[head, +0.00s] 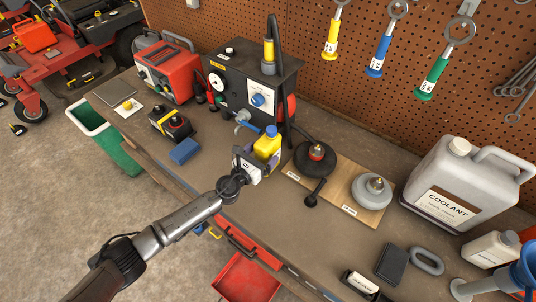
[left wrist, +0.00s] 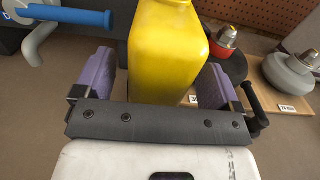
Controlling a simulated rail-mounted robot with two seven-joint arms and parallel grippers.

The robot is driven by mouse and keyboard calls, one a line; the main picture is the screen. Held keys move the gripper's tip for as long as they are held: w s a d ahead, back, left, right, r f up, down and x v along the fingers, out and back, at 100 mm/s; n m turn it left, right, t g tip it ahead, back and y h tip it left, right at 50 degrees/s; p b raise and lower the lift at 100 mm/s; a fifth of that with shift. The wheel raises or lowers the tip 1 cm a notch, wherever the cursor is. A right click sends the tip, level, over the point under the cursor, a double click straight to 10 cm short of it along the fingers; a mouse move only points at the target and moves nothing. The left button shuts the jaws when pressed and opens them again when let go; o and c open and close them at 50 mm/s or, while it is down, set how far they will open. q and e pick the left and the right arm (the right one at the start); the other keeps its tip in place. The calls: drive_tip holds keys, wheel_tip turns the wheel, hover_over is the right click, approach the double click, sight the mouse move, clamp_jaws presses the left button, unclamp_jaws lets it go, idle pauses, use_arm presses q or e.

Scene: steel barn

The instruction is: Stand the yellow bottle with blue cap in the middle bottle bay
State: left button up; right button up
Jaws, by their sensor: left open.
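The yellow bottle with blue cap (head: 267,143) stands upright on the workbench, in front of the grey gauge box. In the left wrist view its yellow body (left wrist: 165,50) fills the upper middle; the cap is out of that frame. My left gripper (head: 256,157) is at the bottle, and its purple finger pads (left wrist: 155,80) are spread to either side of the body. A gap shows between the left pad and the bottle; the right pad is close, and contact there is unclear. I cannot make out the middle bottle bay in either view. My right gripper is not in view.
The gauge box (head: 243,80) and a hanging black hose stand behind the bottle. A blue-handled lever (left wrist: 65,15) is close on the left. A wooden board (head: 338,190) with two round fittings lies to the right. A coolant jug (head: 460,180) stands farther right. An open red drawer (head: 248,278) is below.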

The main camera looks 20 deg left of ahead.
use_arm(q)
drive_tip(key=shift+x, duration=0.9)
drive_tip(key=shift+c, duration=0.3)
